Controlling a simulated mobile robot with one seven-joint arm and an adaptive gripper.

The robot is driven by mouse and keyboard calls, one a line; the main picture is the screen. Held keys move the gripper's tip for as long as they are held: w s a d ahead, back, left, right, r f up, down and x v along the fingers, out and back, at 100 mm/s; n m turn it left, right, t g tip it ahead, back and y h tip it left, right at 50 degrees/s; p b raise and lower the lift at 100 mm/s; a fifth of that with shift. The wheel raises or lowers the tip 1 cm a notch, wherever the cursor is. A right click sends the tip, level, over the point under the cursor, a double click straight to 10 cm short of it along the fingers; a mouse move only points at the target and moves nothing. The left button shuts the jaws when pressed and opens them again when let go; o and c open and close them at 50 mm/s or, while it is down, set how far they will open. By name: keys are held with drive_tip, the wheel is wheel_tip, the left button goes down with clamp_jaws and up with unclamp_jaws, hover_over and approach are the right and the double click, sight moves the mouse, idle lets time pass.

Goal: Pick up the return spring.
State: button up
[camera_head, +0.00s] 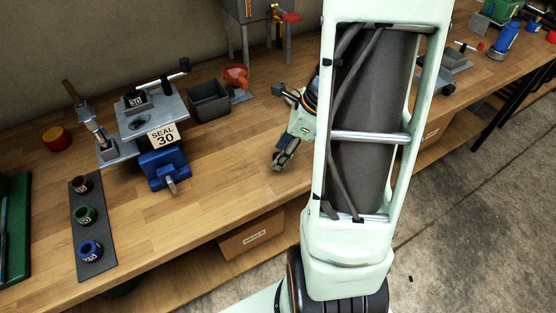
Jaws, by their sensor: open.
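I cannot make out a return spring in the head view; it may be too small to tell or hidden, for instance behind my arm or inside a container. My gripper (282,161) shows left of my pale green arm, over the wooden workbench (232,173). It points down and toward the left, with its fingers apart. I see nothing between the fingers. How far its tips are above the bench top is hard to tell.
A dark bin (209,101) and an orange funnel (236,76) stand behind. A dark mat (95,222) holds three rings. Bench between vise and gripper is clear.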

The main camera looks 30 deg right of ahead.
drive_tip(key=shift+x, duration=1.05)
drive_tip(key=c, duration=1)
drive_tip(key=shift+r, duration=0.1)
